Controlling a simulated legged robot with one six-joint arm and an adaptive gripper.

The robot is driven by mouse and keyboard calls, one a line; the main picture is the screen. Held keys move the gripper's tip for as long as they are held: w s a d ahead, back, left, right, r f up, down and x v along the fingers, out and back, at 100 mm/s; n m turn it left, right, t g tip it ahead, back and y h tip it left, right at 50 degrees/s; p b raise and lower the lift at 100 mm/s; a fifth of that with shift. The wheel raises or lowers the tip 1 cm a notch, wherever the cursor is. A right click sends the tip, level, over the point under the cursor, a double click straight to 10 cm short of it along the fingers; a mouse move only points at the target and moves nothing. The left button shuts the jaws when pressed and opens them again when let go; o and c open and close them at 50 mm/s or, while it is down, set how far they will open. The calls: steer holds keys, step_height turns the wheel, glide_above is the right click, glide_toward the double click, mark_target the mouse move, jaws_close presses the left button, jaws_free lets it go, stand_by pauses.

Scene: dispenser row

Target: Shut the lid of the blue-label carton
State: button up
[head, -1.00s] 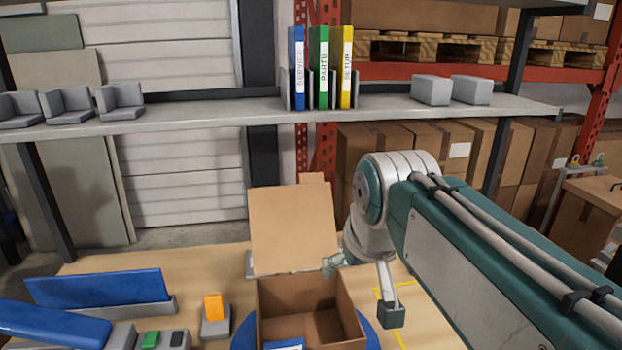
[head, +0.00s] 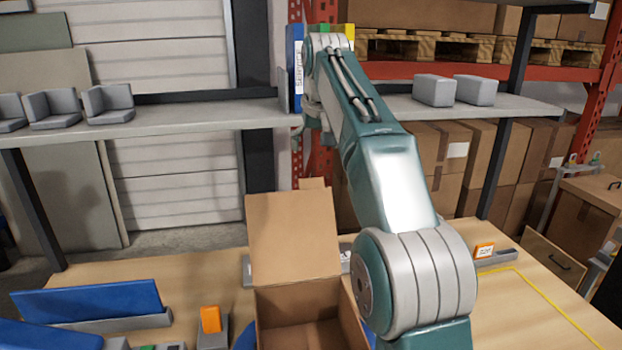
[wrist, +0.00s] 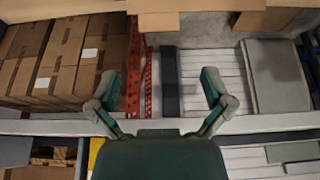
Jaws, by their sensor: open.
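The open cardboard carton (head: 300,300) stands on the wooden table, low in the head view. Its lid (head: 292,235) stands up at the back edge, with a small tab on top. A brown panel with a tab, which looks like the lid, shows at the top edge of the wrist view (wrist: 200,8). No blue label on the carton is visible now. My gripper (wrist: 158,92) is open, with nothing between its fingers in the wrist view. In the head view it is mostly hidden by my arm, up near the shelf and above the lid.
A grey shelf (head: 200,118) crosses behind the table and holds binders, partly hidden by my arm, and grey blocks (head: 433,90). Blue bins (head: 88,300) and an orange block (head: 210,319) stand left of the carton. The table right of my arm is mostly clear.

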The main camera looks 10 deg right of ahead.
mark_target(311, 180)
steer(key=x, duration=1.1)
steer(key=shift+w+r, duration=0.1)
steer(key=shift+w, duration=0.05)
steer(key=c, duration=1.1)
